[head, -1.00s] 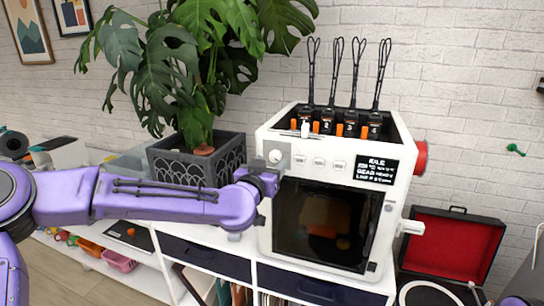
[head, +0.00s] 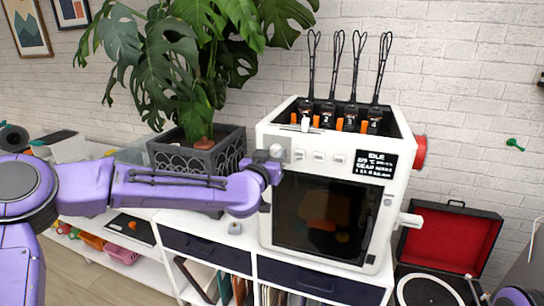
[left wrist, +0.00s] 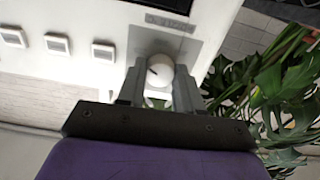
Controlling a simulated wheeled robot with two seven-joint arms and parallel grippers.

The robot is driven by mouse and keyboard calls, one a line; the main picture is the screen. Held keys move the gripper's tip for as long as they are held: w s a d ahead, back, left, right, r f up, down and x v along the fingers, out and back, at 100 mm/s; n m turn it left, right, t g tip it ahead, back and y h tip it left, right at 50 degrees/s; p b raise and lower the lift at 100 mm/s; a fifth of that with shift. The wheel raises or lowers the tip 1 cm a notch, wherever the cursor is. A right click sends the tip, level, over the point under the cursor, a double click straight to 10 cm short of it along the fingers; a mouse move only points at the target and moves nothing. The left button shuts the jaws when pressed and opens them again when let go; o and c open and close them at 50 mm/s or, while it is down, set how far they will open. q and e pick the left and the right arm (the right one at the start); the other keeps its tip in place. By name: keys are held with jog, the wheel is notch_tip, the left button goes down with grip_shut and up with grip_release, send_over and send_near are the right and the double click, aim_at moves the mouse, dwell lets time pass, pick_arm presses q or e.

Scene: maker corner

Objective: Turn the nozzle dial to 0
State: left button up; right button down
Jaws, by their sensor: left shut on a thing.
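The white machine (head: 392,225) stands on the cabinet, with a grey dial plate (head: 283,141) at its upper left front. My left gripper (head: 272,158) is at this plate and hides part of the dial (head: 277,151). In the left wrist view the round white dial (left wrist: 160,69) sits between the two grey fingers (left wrist: 159,85), which are shut on it. A short dark mark shows on the dial's face. My right gripper is in neither view.
Square white buttons (head: 318,156) sit in a row beside the dial. A potted plant (head: 203,155) stands close to the left of the machine, and its leaves (left wrist: 275,85) hang near my left gripper. An open red-lined case (head: 450,240) is at the right.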

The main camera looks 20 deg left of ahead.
pick_arm(q)
jog(key=shift+d+n+b, duration=0.1)
jog(key=shift+n+b, duration=6.2)
jog(key=shift+n, duration=5.4)
jog(key=shift+r, duration=0.1)
jog(key=o, duration=1)
jog(key=shift+o, duration=0.2)
jog(key=s+b, duration=0.2)
jog(key=s, duration=0.8)
jog(key=shift+s+a+b, duration=0.2)
jog(key=shift+s+b, duration=0.1)
jog(key=shift+b, duration=0.1)
